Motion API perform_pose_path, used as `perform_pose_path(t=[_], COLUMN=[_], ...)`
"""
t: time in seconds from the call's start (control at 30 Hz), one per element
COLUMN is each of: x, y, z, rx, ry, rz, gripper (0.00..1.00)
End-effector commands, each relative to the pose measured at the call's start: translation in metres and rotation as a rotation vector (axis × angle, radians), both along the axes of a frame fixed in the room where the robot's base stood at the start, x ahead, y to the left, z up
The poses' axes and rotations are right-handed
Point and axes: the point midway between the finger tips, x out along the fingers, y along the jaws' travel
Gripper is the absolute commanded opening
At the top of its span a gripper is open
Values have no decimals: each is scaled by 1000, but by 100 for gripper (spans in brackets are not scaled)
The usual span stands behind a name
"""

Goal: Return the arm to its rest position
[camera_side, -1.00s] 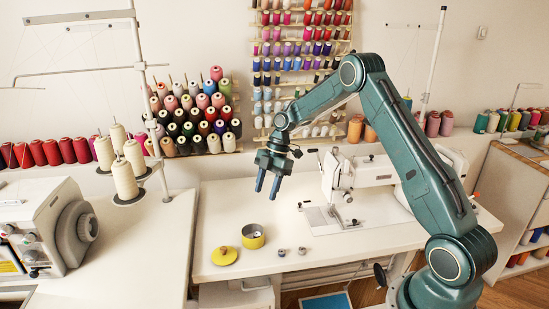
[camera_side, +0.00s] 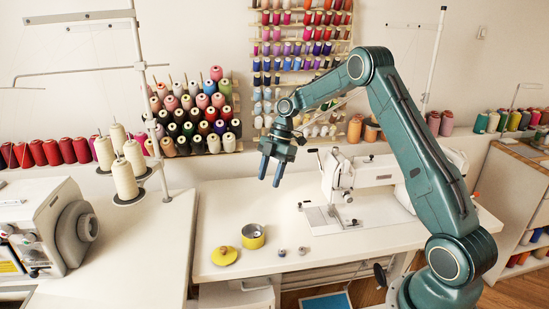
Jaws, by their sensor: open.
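My gripper (camera_side: 270,172) hangs in the air above the white sewing table (camera_side: 215,215), fingers pointing down. Its two blue fingers are apart, with nothing between them. It is above and a little to the right of the yellow tin (camera_side: 252,237), well clear of the table top. My arm is green, raised and bent, and comes in from the lower right.
A yellow lid (camera_side: 224,256) lies left of the tin, and two small metal pieces (camera_side: 281,252) (camera_side: 302,251) lie to its right. A white sewing machine (camera_side: 372,172) stands right of my gripper. Thread racks (camera_side: 195,120) are behind. A serger (camera_side: 50,228) stands at left.

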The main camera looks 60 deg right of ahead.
Motion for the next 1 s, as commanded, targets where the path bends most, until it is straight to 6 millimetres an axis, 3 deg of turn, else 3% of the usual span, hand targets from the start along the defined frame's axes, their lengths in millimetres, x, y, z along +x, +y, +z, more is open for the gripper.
perform_pose_path(t=[0.17,0.47,0.7,1.0], x=[-4,-26,-57,-105], y=[11,46,76,109], z=[20,77,120,161], rx=[-19,-73,-108,-127], ry=[4,21,23,9], rz=[-45,-225,-396,-614], gripper=[45,45,45,45])
